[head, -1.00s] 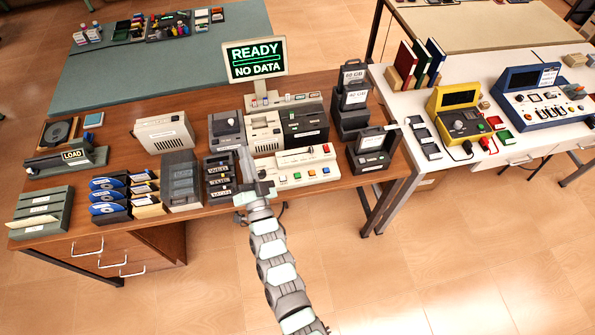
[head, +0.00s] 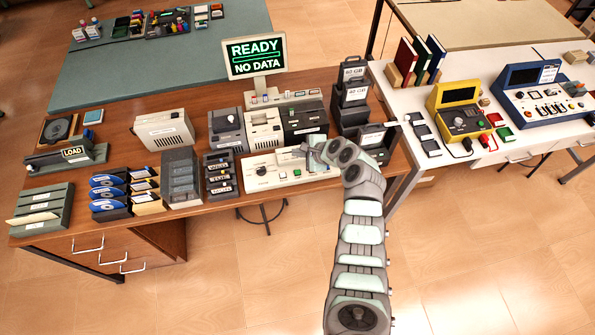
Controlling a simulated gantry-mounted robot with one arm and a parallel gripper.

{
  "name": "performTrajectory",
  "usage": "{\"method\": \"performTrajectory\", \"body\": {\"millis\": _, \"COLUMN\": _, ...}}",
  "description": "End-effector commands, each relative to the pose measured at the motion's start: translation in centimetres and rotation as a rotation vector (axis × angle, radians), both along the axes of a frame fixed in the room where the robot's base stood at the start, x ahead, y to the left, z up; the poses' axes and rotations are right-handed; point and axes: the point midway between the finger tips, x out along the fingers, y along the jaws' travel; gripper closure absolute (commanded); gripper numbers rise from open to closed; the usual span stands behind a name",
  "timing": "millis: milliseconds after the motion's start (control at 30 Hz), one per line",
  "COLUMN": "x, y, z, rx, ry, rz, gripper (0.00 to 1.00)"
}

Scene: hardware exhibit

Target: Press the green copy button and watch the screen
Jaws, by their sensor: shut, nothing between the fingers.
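My wrist hides the panel's right end; whether the fingers touch the panel I cannot tell. The screen (head: 254,57) behind reads "READY" and "NO DATA" in green and white on black.
Grey and cream drive units (head: 264,130) stand close behind the panel. A dark rack (head: 219,172) stands left of the panel. The floor in front is clear.

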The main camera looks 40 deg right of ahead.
Motion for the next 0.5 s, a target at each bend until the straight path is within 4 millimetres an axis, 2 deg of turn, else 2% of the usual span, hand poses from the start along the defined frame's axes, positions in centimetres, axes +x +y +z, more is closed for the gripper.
{"method": "performTrajectory", "body": {"millis": 200, "x": -1.12, "y": 0.22, "z": 1.05, "rx": 0.109, "ry": 0.020, "rz": 0.004, "gripper": 1.00}}
{"method": "performTrajectory", "body": {"millis": 500, "x": -1.16, "y": 0.26, "z": 1.09, "rx": 0.114, "ry": 0.020, "rz": 0.004, "gripper": 1.00}}
